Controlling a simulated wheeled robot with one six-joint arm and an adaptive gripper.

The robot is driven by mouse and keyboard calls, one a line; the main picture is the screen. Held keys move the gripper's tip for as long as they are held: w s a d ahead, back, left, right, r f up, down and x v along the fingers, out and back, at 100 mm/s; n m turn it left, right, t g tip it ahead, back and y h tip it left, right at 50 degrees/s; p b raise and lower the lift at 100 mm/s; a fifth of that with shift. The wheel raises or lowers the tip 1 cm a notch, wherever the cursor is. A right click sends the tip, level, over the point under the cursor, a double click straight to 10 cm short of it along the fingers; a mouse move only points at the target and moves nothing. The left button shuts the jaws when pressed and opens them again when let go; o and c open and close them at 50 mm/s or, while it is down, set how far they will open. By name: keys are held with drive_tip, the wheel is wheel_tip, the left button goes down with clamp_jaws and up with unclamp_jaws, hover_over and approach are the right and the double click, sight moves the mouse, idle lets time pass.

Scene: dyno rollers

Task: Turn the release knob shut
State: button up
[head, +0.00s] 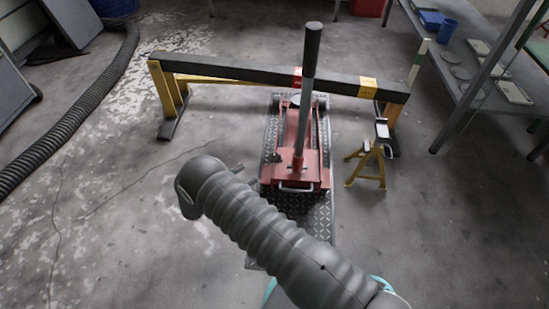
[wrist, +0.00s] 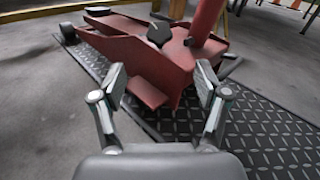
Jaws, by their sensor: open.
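A red floor jack (head: 312,165) stands on a dark diamond-plate mat, its long handle (head: 308,85) upright with a black grip. In the wrist view the jack's red body (wrist: 135,50) fills the upper middle, with the red handle socket (wrist: 205,22) at its right. A black knob-like part (wrist: 159,33), which looks like the release knob, sits on the jack left of the socket. My gripper (wrist: 160,86) is open and empty, its two fingers apart with the jack beyond them. In the head view my arm hides most of the gripper, left of the jack.
A black beam (head: 235,72) on yellow legs crosses behind the jack. A yellow jack stand (head: 372,155) stands to its right. A metal shelf (head: 470,70) is at the right, and a ribbed hose (head: 75,120) lies at the left. The floor left of the jack is clear.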

sight(273, 158)
drive_tip(key=x, duration=1.3)
drive_tip(key=shift+w+d+f, duration=0.15)
drive_tip(key=shift+w+d, duration=0.05)
drive_tip(key=shift+w, duration=0.05)
drive_tip(key=c, duration=1.2)
